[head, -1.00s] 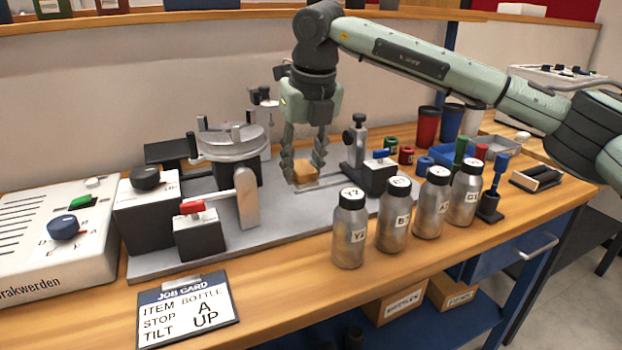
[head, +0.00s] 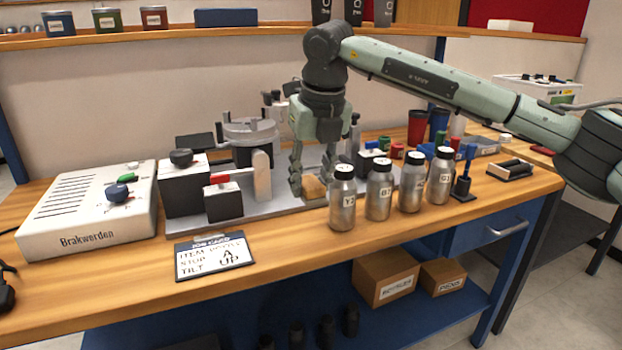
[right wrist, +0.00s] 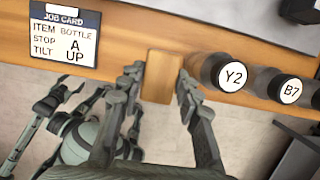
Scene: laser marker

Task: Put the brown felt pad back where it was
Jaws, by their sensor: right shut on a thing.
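The brown felt pad (head: 314,188) is a small tan block, left of the Y2 bottle (head: 343,205) in the head view. My right gripper (head: 312,190) points down and is shut on the pad. In the right wrist view the pad (right wrist: 160,85) sits between the two fingers (right wrist: 160,92), near the bench's front edge. I cannot tell whether it touches the bench. A pale green arm with dark finger-like parts (right wrist: 62,98) shows at lower left in the right wrist view; its jaw state is unclear.
Several labelled metal bottles (head: 411,190) stand in a row to the right. The job card (head: 214,256) lies at the front left. Behind it is a fixture (head: 250,140) on a grey metal plate (head: 285,206). Bare wood lies in front of the bottles.

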